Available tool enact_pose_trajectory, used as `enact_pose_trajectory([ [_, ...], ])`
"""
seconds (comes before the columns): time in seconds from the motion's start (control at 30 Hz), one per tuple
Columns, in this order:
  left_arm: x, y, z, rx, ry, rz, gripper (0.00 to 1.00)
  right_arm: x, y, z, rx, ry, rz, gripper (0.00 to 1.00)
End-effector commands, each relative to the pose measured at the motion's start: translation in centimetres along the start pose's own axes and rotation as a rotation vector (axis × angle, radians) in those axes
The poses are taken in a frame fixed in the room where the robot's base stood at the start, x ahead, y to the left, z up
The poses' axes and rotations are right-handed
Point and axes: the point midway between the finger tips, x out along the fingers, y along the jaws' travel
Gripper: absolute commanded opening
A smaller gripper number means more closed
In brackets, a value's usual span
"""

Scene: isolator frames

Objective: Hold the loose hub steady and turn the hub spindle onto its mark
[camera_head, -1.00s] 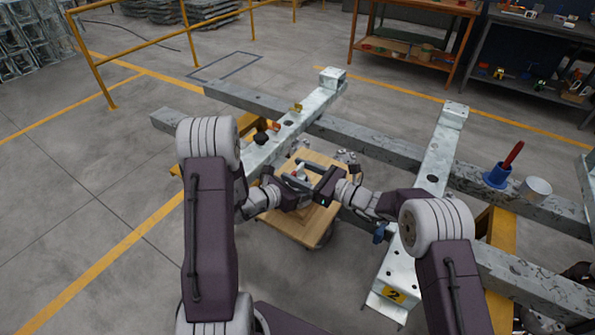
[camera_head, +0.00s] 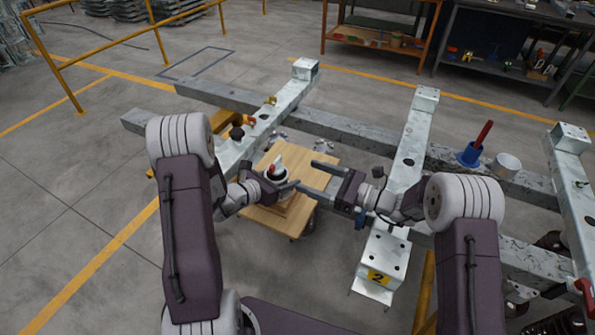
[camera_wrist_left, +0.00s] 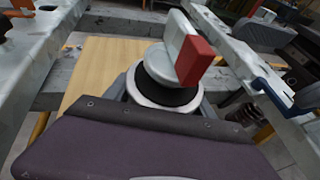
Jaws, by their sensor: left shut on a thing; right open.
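The loose hub (camera_head: 278,175) is a round grey-and-black piece on a wooden board (camera_head: 283,218). In the left wrist view the hub (camera_wrist_left: 163,93) shows a pale metal ring and a black band. On its top is the spindle, a pale bar with a red end (camera_wrist_left: 194,62); it also shows small in the head view (camera_head: 273,169). My left gripper (camera_head: 274,185) is shut on the hub from the left. My right gripper (camera_head: 307,176) is open and empty to the right of the hub, apart from it. I cannot make out a mark.
Galvanised beams (camera_head: 415,130) surround the board. A blue holder (camera_head: 469,154) with a red handle and a white cup (camera_head: 507,166) stand on the right rear beam. Small knobs and clips sit on the left beam. Shelves stand at the back right.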

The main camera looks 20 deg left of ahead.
Motion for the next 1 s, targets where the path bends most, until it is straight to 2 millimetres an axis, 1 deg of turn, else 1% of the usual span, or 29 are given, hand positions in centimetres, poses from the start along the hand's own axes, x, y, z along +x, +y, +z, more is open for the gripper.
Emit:
enact_pose_trajectory([
  [0.1,0.0,0.0,0.0,0.000,0.001,0.000,0.00,-0.5,0.0,0.0,0.001,0.000,-0.001,0.76],
  [0.37,0.0,0.0,0.0,0.000,0.001,0.000,0.00,-0.4,0.0,0.0,0.001,0.000,0.000,0.76],
  [0.4,0.0,0.0,0.0,0.000,0.001,0.000,0.66,-0.4,0.0,0.0,0.001,0.000,0.000,0.76],
  [0.47,0.0,0.0,0.0,0.000,0.001,0.000,0.83,-0.4,0.0,0.0,0.001,0.000,0.000,0.76],
  [0.5,0.0,0.0,0.0,0.000,0.001,0.000,0.89,-0.4,0.0,0.0,0.001,0.000,0.000,0.76],
  [0.77,0.0,0.0,0.0,0.000,0.000,0.000,0.89,-0.4,0.0,0.0,0.001,0.000,0.000,0.76],
  [0.83,-0.3,0.1,0.0,0.000,0.000,0.001,0.89,-0.4,0.0,0.0,0.001,0.000,0.000,0.76],
  [0.93,-1.8,0.2,0.1,-0.001,-0.001,0.004,0.89,-0.4,0.0,0.0,0.001,0.000,0.000,0.76],
  [1.0,-3.5,0.2,0.1,-0.001,-0.001,0.007,0.89,-0.4,0.0,0.0,0.001,0.000,0.000,0.76],
])
